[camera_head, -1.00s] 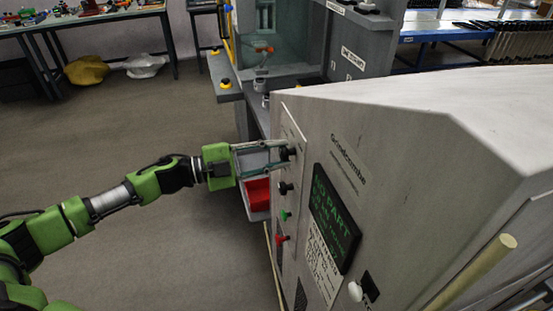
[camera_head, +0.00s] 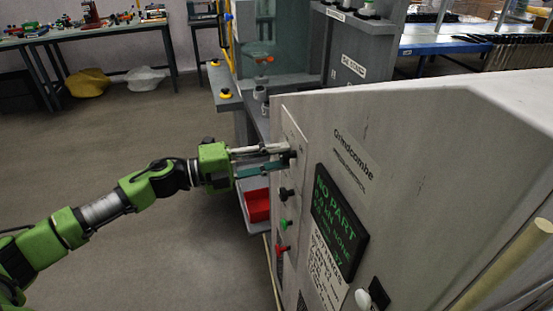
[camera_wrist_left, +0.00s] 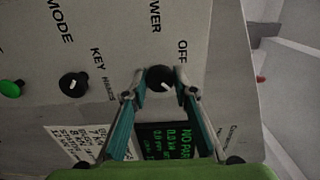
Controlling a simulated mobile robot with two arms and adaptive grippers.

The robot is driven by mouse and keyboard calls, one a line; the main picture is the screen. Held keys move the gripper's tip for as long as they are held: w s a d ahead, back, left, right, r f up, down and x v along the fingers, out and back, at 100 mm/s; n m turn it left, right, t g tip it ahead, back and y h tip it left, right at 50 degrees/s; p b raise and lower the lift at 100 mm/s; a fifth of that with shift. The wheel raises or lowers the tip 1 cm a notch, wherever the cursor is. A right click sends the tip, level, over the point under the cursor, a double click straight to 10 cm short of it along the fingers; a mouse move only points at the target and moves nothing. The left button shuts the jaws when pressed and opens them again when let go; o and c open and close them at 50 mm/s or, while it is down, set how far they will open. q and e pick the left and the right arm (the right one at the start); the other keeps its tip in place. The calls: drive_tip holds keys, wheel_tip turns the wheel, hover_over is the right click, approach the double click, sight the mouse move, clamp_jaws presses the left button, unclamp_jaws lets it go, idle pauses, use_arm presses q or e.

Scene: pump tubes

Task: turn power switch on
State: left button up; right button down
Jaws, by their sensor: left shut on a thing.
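The power switch is a black knob (camera_head: 292,154) at the top of the control strip on the grey cabinet's face (camera_head: 345,130). My left gripper (camera_head: 286,157) reaches in from the left and is shut on the knob. Its two teal-lined fingers (camera_wrist_left: 160,92) sit on either side of it in the left wrist view. The fingers partly cover the knob in the head view. My right gripper is not in view.
Below are another black knob (camera_head: 287,194), a green button (camera_head: 284,223) and a red one (camera_head: 281,248). A dark screen with green text (camera_head: 338,225) is to their right. A red bin (camera_head: 257,206) stands beside the cabinet.

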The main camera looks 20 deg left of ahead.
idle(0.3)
use_arm(q)
drive_tip(key=o, duration=1.1)
drive_tip(key=shift+v, duration=6)
